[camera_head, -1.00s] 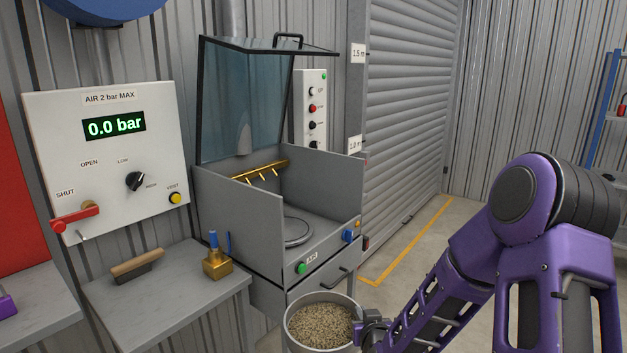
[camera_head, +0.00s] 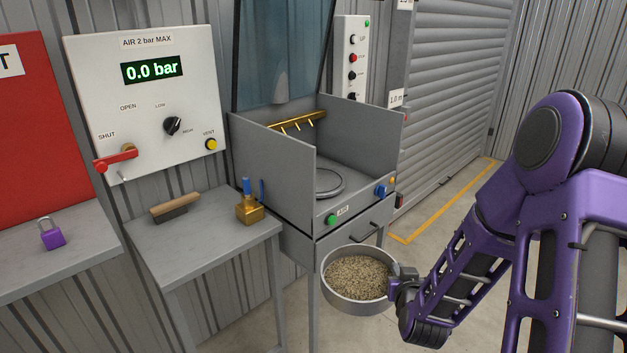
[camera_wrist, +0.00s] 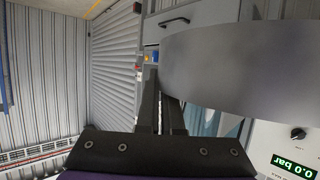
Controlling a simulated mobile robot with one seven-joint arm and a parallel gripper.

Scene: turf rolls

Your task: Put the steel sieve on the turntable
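The steel sieve (camera_head: 357,301) is a round metal pan filled with tan grains. It is in front of the booth and below its floor level, roughly level. My gripper (camera_head: 397,287) is at its right edge and appears shut on its rim or wall; the sieve moves with it. In the wrist view the sieve's grey wall (camera_wrist: 245,68) fills the upper right, beside the two dark fingers (camera_wrist: 162,100). The turntable (camera_head: 322,182) is a round ring on the floor of the grey booth, and its near part is partly hidden by the booth's wall. The sieve is apart from it.
The booth (camera_head: 270,165) has grey side walls, a raised clear lid (camera_head: 280,60) and a brass nozzle bar (camera_head: 300,122). A bench (camera_head: 200,243) at left holds a brush (camera_head: 174,208) and a brass block (camera_head: 249,208). A purple padlock (camera_head: 51,236) lies further left.

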